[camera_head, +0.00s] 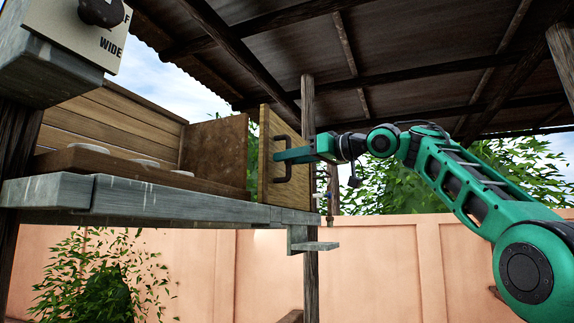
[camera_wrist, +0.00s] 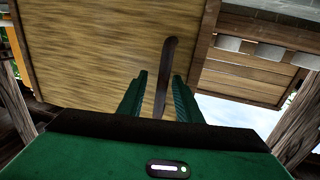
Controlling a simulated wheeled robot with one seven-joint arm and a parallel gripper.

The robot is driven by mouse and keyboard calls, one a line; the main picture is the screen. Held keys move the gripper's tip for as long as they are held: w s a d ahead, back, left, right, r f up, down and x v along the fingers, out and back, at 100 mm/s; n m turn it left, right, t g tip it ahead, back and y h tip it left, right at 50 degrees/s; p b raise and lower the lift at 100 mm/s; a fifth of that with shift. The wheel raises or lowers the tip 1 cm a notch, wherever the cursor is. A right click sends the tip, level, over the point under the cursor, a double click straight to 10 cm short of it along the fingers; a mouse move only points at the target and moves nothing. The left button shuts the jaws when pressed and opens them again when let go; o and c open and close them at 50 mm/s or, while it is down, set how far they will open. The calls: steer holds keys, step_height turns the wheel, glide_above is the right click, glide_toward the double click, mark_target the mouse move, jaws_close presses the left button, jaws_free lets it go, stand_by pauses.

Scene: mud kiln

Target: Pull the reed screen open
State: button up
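The reed screen (camera_head: 265,175) is a flat yellowish-brown panel at the right end of a raised shelf, with a dark bar handle (camera_head: 289,178) on its face. In the wrist view the panel (camera_wrist: 95,50) fills the upper left and the handle (camera_wrist: 166,65) runs down between my fingers. My gripper (camera_head: 279,156) is at the handle; in the wrist view its green fingers (camera_wrist: 160,75) stand on either side of the bar, with visible gaps. The gripper looks open. The handle's lower end is hidden by the gripper in the wrist view.
The grey-edged shelf (camera_head: 150,198) carries several pale round items (camera_head: 88,148), and a brown board (camera_head: 215,148) stands beside the screen. A box with a dial (camera_head: 70,30) is at upper left. A wooden post (camera_head: 310,250) rises below the screen. A pink wall (camera_head: 380,265) is behind.

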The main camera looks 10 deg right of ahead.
steer(key=shift+s+a+r, duration=0.1)
steer(key=shift+s+a, duration=0.05)
steer(key=v, duration=1)
steer(key=shift+d, duration=0.25)
steer(key=shift+s, duration=0.1)
stand_by(0.3)
